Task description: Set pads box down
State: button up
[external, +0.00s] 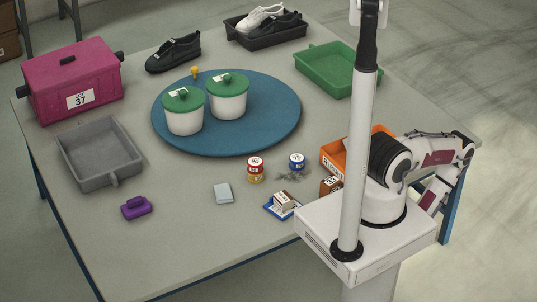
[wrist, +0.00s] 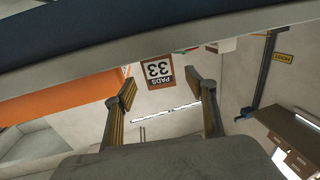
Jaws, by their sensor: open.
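The pads box (wrist: 159,71), with a white label reading PADS 33, appears upside down in the wrist view, beyond and between my fingertips. My gripper (wrist: 162,88) is open, its two fingers spread, with a visible gap on either side of the box. A small brown box with a pale label (external: 331,186), likely the same one, shows in the external view beside the orange bin, partly hidden by my base. My gripper is hidden in the external view. I cannot tell what the pads box rests on.
The orange bin (external: 331,156) stands close by. A blue tray or card (external: 272,209) holds another small box (external: 284,199). Red (external: 255,169) and blue (external: 296,161) tins stand near a dark spill (external: 293,176). A blue turntable (external: 270,125) carries two green-lidded pots.

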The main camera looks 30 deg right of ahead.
aim_at(336, 181)
jog(key=shift+o, duration=0.4)
jog(key=shift+s, duration=0.3)
dwell(0.5)
jog(key=shift+w+d+r+n+y, duration=0.3)
jog(key=shift+w+r+n, duration=0.1)
jog(key=shift+r, duration=0.15)
jog(key=r, duration=0.1)
jog(key=w+r+g, duration=0.1)
jog(key=r, duration=0.1)
jog(key=shift+w+d+r+g, duration=0.1)
jog(key=shift+w+d+g, duration=0.2)
jog(key=shift+w, duration=0.05)
jog(key=shift+w+r+g, duration=0.2)
jog(key=shift+r+g, duration=0.3)
jog(key=shift+r, duration=0.05)
jog(key=shift+a+r+g, duration=0.15)
jog(key=shift+g, duration=0.15)
jog(key=shift+s+a+m+g+h, duration=0.2)
jog(key=shift+s+m+g+h, duration=0.2)
jog(key=shift+h, duration=0.3)
jog(key=shift+s+a+f+g, duration=0.1)
jog(key=shift+s+f+g, duration=0.2)
jog(key=shift+f, duration=0.15)
